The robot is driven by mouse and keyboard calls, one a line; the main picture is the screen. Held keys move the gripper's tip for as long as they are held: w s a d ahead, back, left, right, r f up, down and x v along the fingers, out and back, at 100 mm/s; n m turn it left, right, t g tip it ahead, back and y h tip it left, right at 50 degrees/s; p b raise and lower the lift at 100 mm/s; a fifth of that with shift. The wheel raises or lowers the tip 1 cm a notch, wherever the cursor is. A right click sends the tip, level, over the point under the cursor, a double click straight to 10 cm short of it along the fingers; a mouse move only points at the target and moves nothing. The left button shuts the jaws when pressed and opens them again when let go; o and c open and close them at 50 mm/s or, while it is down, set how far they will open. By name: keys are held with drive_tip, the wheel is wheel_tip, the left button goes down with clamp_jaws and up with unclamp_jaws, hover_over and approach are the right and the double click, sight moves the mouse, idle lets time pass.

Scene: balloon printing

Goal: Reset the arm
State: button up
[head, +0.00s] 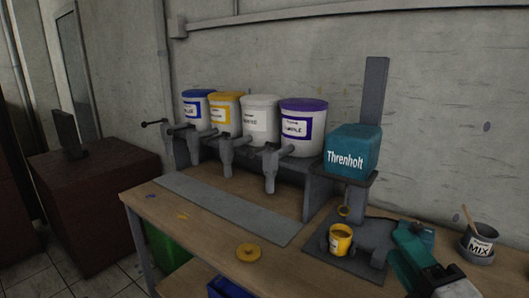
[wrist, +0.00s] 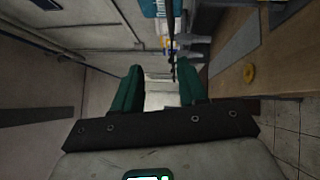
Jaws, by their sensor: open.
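My gripper (wrist: 162,85) shows in the wrist view with its two green fingers spread apart and nothing between them. In the head view my dark and green gripper (head: 445,278) is at the lower right, over the front right of the wooden table (head: 215,222). It is to the right of the small yellow cup (head: 340,239) and to the left of the MIX pot (head: 480,241). The cup stands on the grey base of the teal Threnholt machine (head: 353,150).
Paint buckets with blue, yellow, white and purple (head: 302,128) lids stand on a dispenser rack at the back. A yellow lid (head: 248,252) lies on the table's front edge. A green bin (head: 168,247) and a blue bin (head: 230,290) are below. A dark red block (head: 95,195) stands at left.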

drive_tip(key=s+d+f+m+g+h, duration=0.1)
drive_tip(key=s+f+m+g, duration=0.25)
drive_tip(key=f, duration=0.45)
drive_tip(key=s+f+m+g, duration=0.2)
drive_tip(key=f+m+g, duration=0.15)
drive_tip(key=f, duration=0.35)
drive_tip(key=s+d+f+m+g+h, duration=0.15)
drive_tip(key=f+m, duration=0.25)
drive_tip(key=f, duration=0.4)
drive_tip(key=s+d+f+m+g, duration=0.1)
drive_tip(key=s+f+m+g, duration=0.4)
drive_tip(key=s, duration=0.5)
drive_tip(key=s+d+f+m+g+h, duration=0.1)
drive_tip(key=s+d+f+m+g, duration=0.1)
drive_tip(key=s+f+m+g, duration=0.3)
drive_tip(key=s+f, duration=0.4)
drive_tip(key=s, duration=0.2)
drive_tip(key=shift+f+m, duration=0.3)
drive_tip(key=shift+m, duration=0.1)
drive_tip(key=shift+w, duration=0.1)
